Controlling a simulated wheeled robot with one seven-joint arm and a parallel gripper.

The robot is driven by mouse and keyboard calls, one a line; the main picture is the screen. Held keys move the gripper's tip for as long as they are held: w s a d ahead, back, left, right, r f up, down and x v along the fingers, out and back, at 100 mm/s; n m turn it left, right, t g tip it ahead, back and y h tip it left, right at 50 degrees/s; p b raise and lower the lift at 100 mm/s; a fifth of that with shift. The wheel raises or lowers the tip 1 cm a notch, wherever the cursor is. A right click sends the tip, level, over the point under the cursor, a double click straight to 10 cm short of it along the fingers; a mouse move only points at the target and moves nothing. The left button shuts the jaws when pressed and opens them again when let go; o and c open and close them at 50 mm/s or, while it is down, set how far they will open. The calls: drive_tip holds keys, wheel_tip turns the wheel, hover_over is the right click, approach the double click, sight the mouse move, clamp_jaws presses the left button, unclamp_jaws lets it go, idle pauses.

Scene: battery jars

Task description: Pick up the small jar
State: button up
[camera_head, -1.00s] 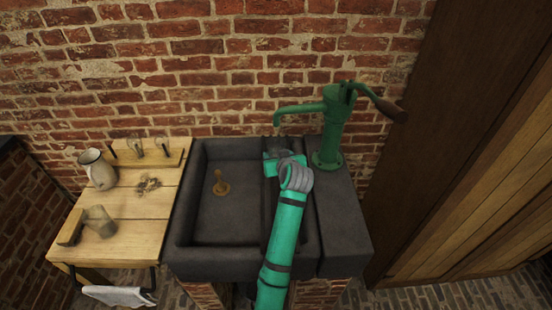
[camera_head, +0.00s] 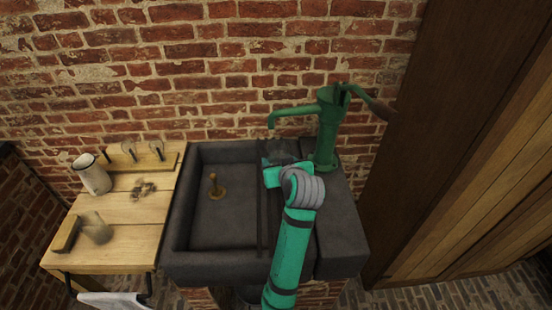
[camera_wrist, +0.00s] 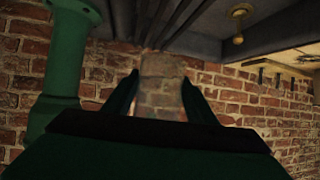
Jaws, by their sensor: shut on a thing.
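My gripper (camera_wrist: 162,100) is shut on a clear glass jar, the small jar (camera_wrist: 162,78), which stands out between the two dark fingers in the wrist view. Brick shows through its glass. In the head view my green gripper (camera_head: 276,171) is over the right part of the dark stone sink (camera_head: 215,265), left of the pump's base. A faint glassy patch shows just beyond the gripper there, too unclear to make out the jar's outline.
A green hand pump (camera_head: 328,130) stands close on the right, its spout reaching left near the gripper. A brass piece (camera_head: 216,188) stands in the sink. A wooden table (camera_head: 140,210) at left holds a white pitcher (camera_head: 92,175), another glass jar (camera_head: 96,228) and small pieces.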

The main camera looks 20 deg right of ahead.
drive_tip(key=shift+v, duration=2.15)
drive_tip(key=shift+s+a+f, duration=0.1)
drive_tip(key=shift+a+f, duration=0.05)
